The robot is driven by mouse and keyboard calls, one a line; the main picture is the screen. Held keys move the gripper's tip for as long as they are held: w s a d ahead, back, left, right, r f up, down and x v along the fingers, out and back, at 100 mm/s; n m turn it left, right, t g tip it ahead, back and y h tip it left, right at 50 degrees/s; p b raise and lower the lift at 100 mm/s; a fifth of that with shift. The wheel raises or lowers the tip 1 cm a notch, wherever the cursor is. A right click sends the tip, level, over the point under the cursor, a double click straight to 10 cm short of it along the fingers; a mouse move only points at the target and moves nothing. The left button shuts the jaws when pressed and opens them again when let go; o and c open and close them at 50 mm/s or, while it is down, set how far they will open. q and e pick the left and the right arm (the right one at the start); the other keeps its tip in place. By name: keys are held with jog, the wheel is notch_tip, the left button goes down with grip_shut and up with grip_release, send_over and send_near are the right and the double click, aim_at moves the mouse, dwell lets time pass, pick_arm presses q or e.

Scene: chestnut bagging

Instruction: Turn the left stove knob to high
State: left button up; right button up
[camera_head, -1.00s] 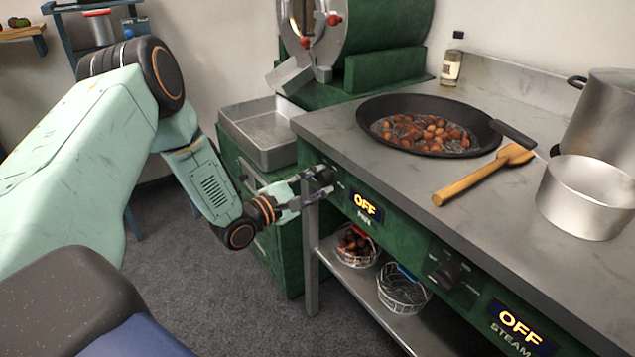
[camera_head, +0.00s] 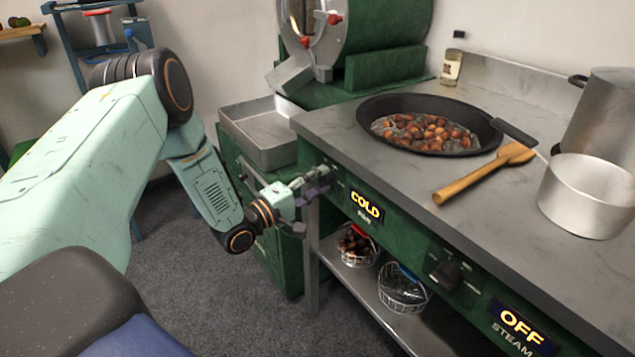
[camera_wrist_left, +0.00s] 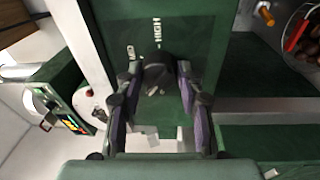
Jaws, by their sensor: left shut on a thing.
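The left stove knob (camera_wrist_left: 158,75) is a dark round knob on the green stove front. In the left wrist view it sits between the two fingers of my left gripper (camera_wrist_left: 158,95), which is shut on it. The word HIGH shows beside the knob. In the head view my left gripper (camera_head: 318,190) is at the left end of the stove panel and hides the knob. The pan display (camera_head: 367,207) beside it reads COLD. My right gripper is not in view.
A pan of chestnuts (camera_head: 418,124) and a wooden spoon (camera_head: 484,174) are on the stove top. A second knob (camera_head: 445,274) sits near the steam display (camera_head: 521,326), which reads OFF. Wire baskets (camera_head: 403,289) stand on the shelf below. A metal tray (camera_head: 262,131) is at the left.

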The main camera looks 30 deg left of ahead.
pick_arm(q)
jog(key=m+h+p, duration=0.1)
jog(key=m, duration=0.7)
jog(key=shift+f, duration=0.1)
jog(key=shift+w+a+r+m+g+h+p, duration=0.1)
jog(key=shift+m+g+h+p, duration=0.35)
jog(key=shift+m+p, duration=2.25)
jog(key=shift+a+r+m+g+h+p, duration=0.15)
jog(key=shift+m+g+h+p, duration=0.2)
jog(key=shift+m, duration=4.75)
jog(key=shift+w+a+f+m+g+h+p, duration=0.1)
jog(key=shift+m+g+h+p, duration=0.35)
jog(key=shift+m+p, duration=2.25)
jog(key=m+b, duration=0.2)
jog(key=shift+m, duration=0.3)
jog(key=o, duration=1.2)
